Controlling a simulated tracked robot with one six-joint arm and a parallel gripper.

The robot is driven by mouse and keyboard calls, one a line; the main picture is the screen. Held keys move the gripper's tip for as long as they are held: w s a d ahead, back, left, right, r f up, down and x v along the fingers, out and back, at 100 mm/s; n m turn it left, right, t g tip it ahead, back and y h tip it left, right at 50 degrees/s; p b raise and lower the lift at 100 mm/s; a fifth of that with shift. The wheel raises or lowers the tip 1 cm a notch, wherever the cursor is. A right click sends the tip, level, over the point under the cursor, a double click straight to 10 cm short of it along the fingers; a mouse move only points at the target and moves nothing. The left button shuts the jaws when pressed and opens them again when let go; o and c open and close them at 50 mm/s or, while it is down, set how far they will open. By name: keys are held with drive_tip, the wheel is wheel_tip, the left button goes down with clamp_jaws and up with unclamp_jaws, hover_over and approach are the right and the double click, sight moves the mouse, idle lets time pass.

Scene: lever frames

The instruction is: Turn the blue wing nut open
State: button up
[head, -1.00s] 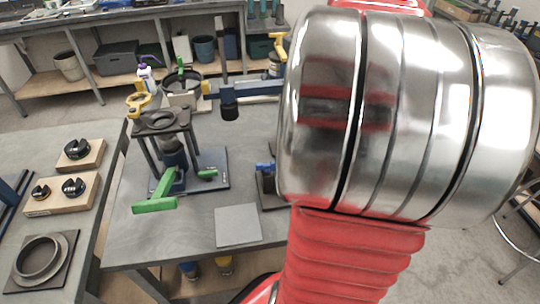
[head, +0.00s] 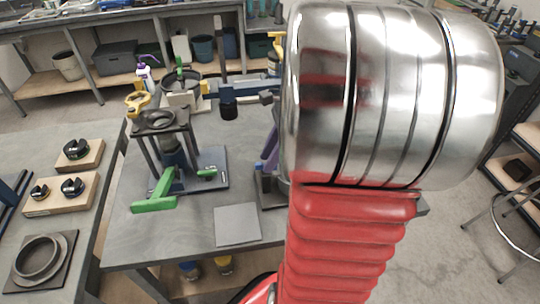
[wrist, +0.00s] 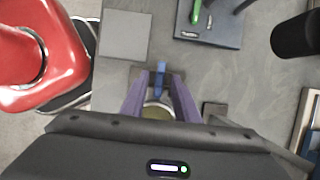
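The blue wing nut (wrist: 160,78) shows in the wrist view as a narrow blue piece on a dark base, just above a round pale part. My gripper (wrist: 159,82) has two purple fingers, one on each side of the wing nut, with gaps between them and the blue. It is open, and I see no contact. In the head view, a purple finger of my gripper (head: 270,148) comes down over the dark base (head: 268,187). My arm hides most of the gripper there, and the wing nut is largely covered.
A flat grey plate (head: 237,225) lies left of the nut's base. A stand with a green lever (head: 155,194) is farther left. A beam with a dark cylinder (head: 229,108) hangs behind; a dark cylinder (wrist: 296,36) also shows in the wrist view's upper right.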

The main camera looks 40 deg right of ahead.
drive_tip(key=shift+c, duration=0.4)
clamp_jaws()
drive_tip(key=shift+n, duration=0.4)
drive_tip(key=n, duration=0.2)
drive_tip(key=n+g, duration=0.1)
drive_tip(key=n, duration=0.1)
drive_tip(key=n+g+y, duration=0.1)
drive_tip(key=n, duration=0.1)
drive_tip(key=shift+w, duration=0.3)
drive_tip(key=n+g, duration=0.1)
drive_tip(key=n, duration=0.1)
drive_tip(key=n+g, duration=0.1)
drive_tip(key=n, duration=0.2)
drive_tip(key=shift+w+n+g+h, duration=0.2)
drive_tip(key=shift+n+g+h, duration=0.1)
drive_tip(key=n, duration=0.2)
drive_tip(key=n+g+h, duration=0.1)
drive_tip(key=n, duration=0.2)
drive_tip(key=shift+w+a+n+g, duration=0.15)
drive_tip(key=shift+n+g, duration=0.15)
